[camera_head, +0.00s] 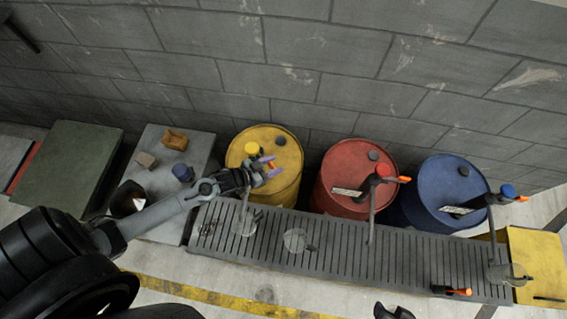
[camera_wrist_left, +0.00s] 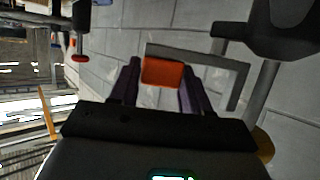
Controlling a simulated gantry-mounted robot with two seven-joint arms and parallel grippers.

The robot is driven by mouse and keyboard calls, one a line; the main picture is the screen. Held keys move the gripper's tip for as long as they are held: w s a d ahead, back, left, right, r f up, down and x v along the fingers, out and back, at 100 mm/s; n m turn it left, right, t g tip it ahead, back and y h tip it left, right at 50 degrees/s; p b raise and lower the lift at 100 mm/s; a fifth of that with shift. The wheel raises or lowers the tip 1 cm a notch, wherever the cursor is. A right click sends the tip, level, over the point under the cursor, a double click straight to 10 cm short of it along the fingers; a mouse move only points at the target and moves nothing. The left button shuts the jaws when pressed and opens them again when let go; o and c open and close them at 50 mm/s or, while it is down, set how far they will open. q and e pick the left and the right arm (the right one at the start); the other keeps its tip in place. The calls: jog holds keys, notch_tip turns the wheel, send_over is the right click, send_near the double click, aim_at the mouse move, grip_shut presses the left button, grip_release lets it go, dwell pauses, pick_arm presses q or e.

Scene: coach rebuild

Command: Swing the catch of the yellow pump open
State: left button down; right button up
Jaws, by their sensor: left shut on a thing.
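The yellow pump, with a yellow cap (camera_head: 252,148), stands at the front of the yellow drum (camera_head: 284,190). My left gripper (camera_head: 267,168) reaches in from the left beside the pump's head, its purple fingers shut on the orange catch tab. In the left wrist view the orange tab (camera_wrist_left: 162,72) sits between the two fingers, with a thin grey frame (camera_wrist_left: 238,84) around it. The pump's dark head (camera_wrist_left: 285,25) is at the upper right there. My arm hides part of the pump in the head view.
A red drum (camera_head: 345,165) and a blue drum (camera_head: 447,180) with similar pumps stand to the right. A slatted grating (camera_head: 340,260) runs in front. Small blocks lie on a grey slab (camera_head: 150,185) at left. A block wall (camera_head: 330,70) is close behind.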

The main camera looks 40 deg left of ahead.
dwell(0.4)
pick_arm(q)
jog(key=c, duration=0.6)
grip_release()
jog(key=shift+v, duration=5.45)
jog(key=shift+a+f, duration=0.1)
